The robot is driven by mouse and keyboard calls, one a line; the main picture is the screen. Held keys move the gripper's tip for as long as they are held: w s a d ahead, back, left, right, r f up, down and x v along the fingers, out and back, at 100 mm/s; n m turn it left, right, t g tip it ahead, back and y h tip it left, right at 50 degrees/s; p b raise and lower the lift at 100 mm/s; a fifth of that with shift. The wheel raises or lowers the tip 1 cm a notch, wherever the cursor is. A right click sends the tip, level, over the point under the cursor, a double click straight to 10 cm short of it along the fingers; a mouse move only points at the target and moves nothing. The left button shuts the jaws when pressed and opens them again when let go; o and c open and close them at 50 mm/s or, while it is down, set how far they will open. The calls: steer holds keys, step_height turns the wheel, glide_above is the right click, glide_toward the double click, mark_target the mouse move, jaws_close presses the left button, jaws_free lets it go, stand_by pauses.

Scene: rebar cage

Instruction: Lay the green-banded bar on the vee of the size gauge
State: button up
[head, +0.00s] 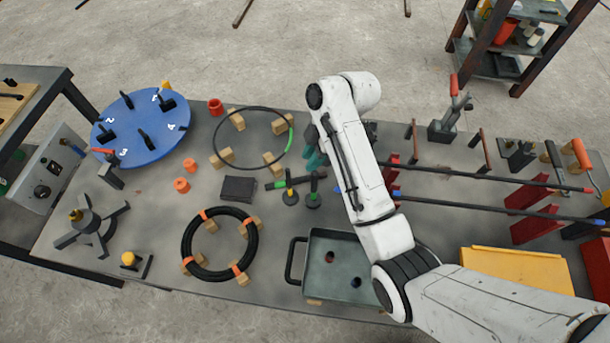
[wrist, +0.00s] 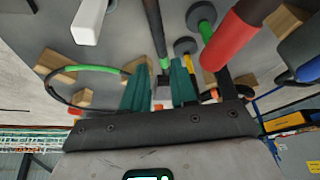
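A dark bar with a green end (head: 275,186) lies near the middle of the table in the head view, close to two round-based stands (head: 313,200). In the wrist view the bar (wrist: 159,38) shows beyond and between the fingertips, apart from them. Its far part runs out of that view. My gripper (head: 312,156), with teal fingers, hangs over the table just above the bar in the head view. The fingers stand apart in the wrist view (wrist: 160,75), with nothing held. I cannot surely pick out the size gauge or its vee.
A thin hoop with a green band (head: 291,138) lies on wooden blocks left of my gripper. A dark block (head: 238,188), a black coil (head: 184,245) and a grey tray (head: 345,285) stand nearby. Long red-ended (head: 480,178) and blue-ended (head: 480,206) bars rest on red supports at right.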

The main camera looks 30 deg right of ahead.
mark_target(297, 178)
steer(key=shift+p+x, duration=0.65)
steer(key=shift+x, duration=3.65)
jaws_close()
steer(key=shift+w+r, duration=0.1)
